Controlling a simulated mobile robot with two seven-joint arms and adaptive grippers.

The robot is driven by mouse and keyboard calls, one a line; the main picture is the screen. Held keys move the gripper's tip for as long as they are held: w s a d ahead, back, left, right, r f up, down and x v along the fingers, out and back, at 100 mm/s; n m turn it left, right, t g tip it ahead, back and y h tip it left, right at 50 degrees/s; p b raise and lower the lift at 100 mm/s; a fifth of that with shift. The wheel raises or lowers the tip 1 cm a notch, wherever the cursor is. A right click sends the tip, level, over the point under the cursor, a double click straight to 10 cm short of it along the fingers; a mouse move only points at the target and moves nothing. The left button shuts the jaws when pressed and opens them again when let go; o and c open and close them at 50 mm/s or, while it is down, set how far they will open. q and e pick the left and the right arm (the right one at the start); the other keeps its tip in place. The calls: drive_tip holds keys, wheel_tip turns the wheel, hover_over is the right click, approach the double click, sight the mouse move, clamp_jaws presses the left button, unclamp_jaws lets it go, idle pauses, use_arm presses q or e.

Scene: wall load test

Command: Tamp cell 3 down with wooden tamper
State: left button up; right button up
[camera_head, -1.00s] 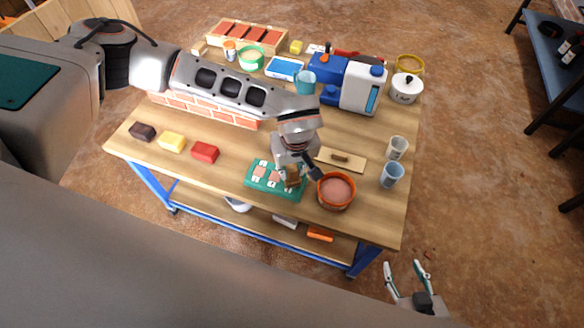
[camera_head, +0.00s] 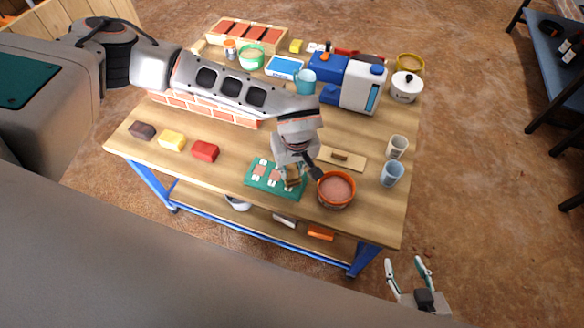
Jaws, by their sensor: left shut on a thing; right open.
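A green tray (camera_head: 271,189) with several square cells lies near the table's front edge, with pinkish fill showing in cells. Number labels on it are too small to read surely. My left gripper (camera_head: 292,172) is shut on the brown wooden tamper (camera_head: 293,181) over the tray's right part. The arm and gripper partly hide the tamper and the cell under it; I cannot tell whether it touches the fill. My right gripper (camera_head: 410,275) is open and empty, off the table at the front right.
An orange-rimmed bowl of pinkish material (camera_head: 336,189) stands close right of the tray. A wooden float (camera_head: 342,159) lies behind. Two cups (camera_head: 391,174) stand at the right edge. Yellow (camera_head: 172,141) and red (camera_head: 205,151) blocks lie left. A brick wall (camera_head: 205,108) stands behind my arm.

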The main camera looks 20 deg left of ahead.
drive_tip(key=shift+s, duration=0.2)
use_arm(q)
drive_tip(key=shift+s+f, duration=0.1)
use_arm(e)
drive_tip(key=shift+w+r, duration=0.2)
drive_tip(key=shift+w, duration=0.1)
idle(0.5)
drive_tip(key=shift+r, duration=0.1)
use_arm(q)
drive_tip(key=shift+r+p, duration=0.7)
drive_tip(key=shift+r, duration=0.25)
drive_tip(key=shift+r+p, duration=1.85)
drive_tip(key=shift+r, duration=0.8)
use_arm(e)
wheel_tip(320, 180, up, 6)
drive_tip(key=w, duration=0.1)
drive_tip(key=shift+w+r+t, duration=0.2)
drive_tip(key=shift+w+t, duration=0.05)
drive_tip(key=shift+t, duration=0.05)
drive_tip(key=shift+w, duration=0.2)
